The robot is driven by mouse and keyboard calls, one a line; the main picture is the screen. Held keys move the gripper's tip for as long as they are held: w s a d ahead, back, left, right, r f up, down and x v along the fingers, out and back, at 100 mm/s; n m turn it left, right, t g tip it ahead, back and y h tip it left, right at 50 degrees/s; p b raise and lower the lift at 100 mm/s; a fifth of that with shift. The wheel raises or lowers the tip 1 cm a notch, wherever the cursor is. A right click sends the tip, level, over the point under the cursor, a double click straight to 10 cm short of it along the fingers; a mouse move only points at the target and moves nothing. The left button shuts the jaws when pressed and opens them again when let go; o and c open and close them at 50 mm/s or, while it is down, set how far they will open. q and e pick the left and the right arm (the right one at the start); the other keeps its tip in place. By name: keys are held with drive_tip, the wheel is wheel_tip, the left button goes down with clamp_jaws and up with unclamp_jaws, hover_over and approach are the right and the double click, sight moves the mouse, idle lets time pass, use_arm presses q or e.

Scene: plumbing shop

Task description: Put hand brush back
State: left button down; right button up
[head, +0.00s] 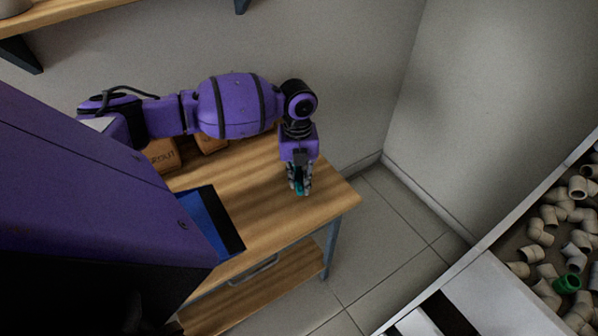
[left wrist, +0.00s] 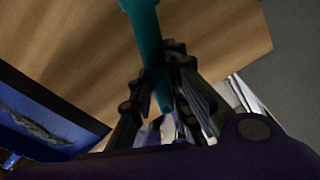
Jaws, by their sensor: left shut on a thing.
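My left gripper (head: 299,187) points down over the right end of the wooden table (head: 262,212). It is shut on a teal thing, which looks like the handle of the hand brush (head: 300,189). In the left wrist view the teal handle (left wrist: 148,45) runs from the top edge down between the fingers of the gripper (left wrist: 162,95). No bristles show in either view. I cannot tell whether the brush touches the tabletop. My right gripper is not in view.
A blue tray or mat with a dark border (head: 207,222) lies on the table, left of the gripper. Cardboard boxes (head: 162,154) stand behind, near the wall. A wooden shelf (head: 60,12) hangs above. A bin of pipe elbows (head: 560,230) is at the right, past open floor (head: 385,240).

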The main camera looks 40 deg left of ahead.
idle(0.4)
use_arm(q)
drive_tip(key=c, duration=1.6)
unclamp_jaws()
drive_tip(key=r, duration=1.2)
drive_tip(key=shift+w+a, duration=0.35)
drive_tip(key=shift+w, duration=0.05)
